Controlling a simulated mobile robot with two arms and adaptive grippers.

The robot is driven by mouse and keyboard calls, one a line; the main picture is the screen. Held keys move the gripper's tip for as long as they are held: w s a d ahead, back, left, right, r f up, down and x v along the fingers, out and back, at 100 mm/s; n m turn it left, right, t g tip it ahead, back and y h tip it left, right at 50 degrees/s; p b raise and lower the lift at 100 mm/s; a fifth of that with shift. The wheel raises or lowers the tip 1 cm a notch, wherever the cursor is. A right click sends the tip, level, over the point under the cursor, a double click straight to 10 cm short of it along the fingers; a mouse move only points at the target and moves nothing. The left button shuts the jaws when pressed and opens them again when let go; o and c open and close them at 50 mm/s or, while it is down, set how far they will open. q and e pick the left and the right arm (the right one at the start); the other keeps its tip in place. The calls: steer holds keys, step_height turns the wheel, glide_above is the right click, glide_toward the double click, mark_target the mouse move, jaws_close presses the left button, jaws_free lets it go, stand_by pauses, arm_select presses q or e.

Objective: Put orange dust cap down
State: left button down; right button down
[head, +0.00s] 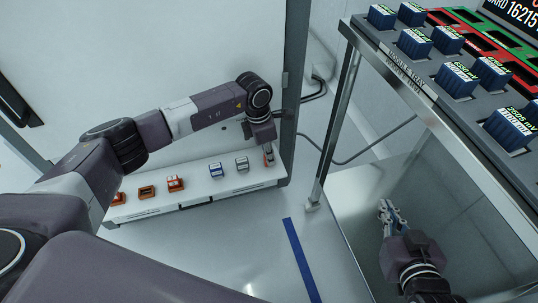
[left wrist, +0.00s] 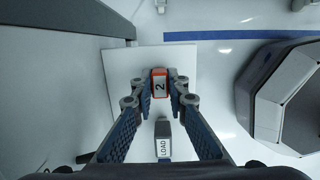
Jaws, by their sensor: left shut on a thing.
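The orange dust cap (left wrist: 160,71) has a white label with a 2 and sits between the fingertips of my left gripper (left wrist: 160,88) in the left wrist view. In the head view, my left gripper (head: 267,148) is shut on the orange cap (head: 269,157) at the right end of the white shelf (head: 197,190). I cannot tell whether the cap touches the shelf. My right gripper (head: 393,213) hangs low at the right, away from the shelf. Nothing shows in it, and its opening is unclear.
A grey block labelled LOAD (left wrist: 163,138) stands beside the cap; a grey block (head: 242,162) and a blue block (head: 215,170) stand left of my gripper in the head view. Several orange pieces (head: 147,192) line the shelf's left part. A rack (head: 410,80) with blue blocks stands at upper right.

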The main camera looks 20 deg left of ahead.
steer(key=shift+w+r, duration=0.1)
steer(key=shift+r, duration=0.05)
arm_select(q)
steer(key=shift+f, duration=0.15)
steer(key=c, duration=1.9)
jaws_free()
arm_select(e)
steer(key=shift+w+a+r, duration=0.15)
steer(key=shift+r, duration=0.05)
